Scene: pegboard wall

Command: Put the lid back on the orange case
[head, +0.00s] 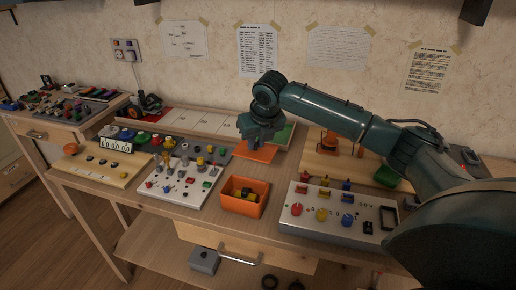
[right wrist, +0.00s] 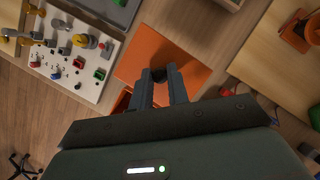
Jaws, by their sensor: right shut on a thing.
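The orange case (head: 240,208) stands open on the table near its front edge, with yellow and dark items inside. The flat orange lid (head: 256,154) is above and behind the case in the head view. My right gripper (head: 257,143) is over the lid, shut on its dark knob. In the right wrist view the lid (right wrist: 145,58) spreads beyond the fingertips (right wrist: 160,75), and a part of the case (right wrist: 121,101) shows below it, largely hidden by the lid and gripper. My left gripper is not in view.
A white switch panel (head: 180,186) lies left of the case. A grey control box (head: 310,230) with knobs stands right of it. Behind the lid are white-topped trays (head: 205,120).

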